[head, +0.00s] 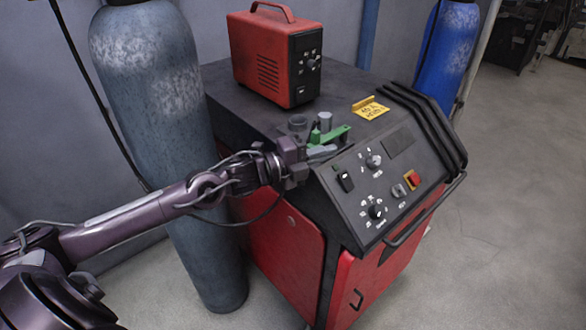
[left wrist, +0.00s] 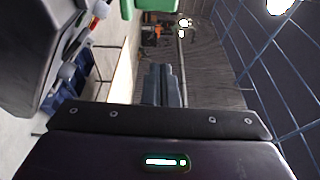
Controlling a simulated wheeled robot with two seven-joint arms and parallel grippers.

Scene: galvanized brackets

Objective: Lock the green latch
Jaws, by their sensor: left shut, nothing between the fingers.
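The green latch (head: 334,135) is on the black top of the red machine, at its left front edge, next to two grey cylindrical parts. It has a flat green bar and a small upright green piece. My left gripper (head: 324,152) is just in front of the latch, close to it; I cannot tell whether they touch. In the left wrist view its two dark fingers (left wrist: 161,85) are together with nothing between them. A green part, likely of the latch (left wrist: 157,4), shows at the top edge of that view. My right gripper is not in view.
The sloped control panel (head: 385,180) with knobs and a red switch is right of my left gripper. A grey cylinder (head: 148,90) stands behind my left arm; a blue one (head: 448,55) stands at the back.

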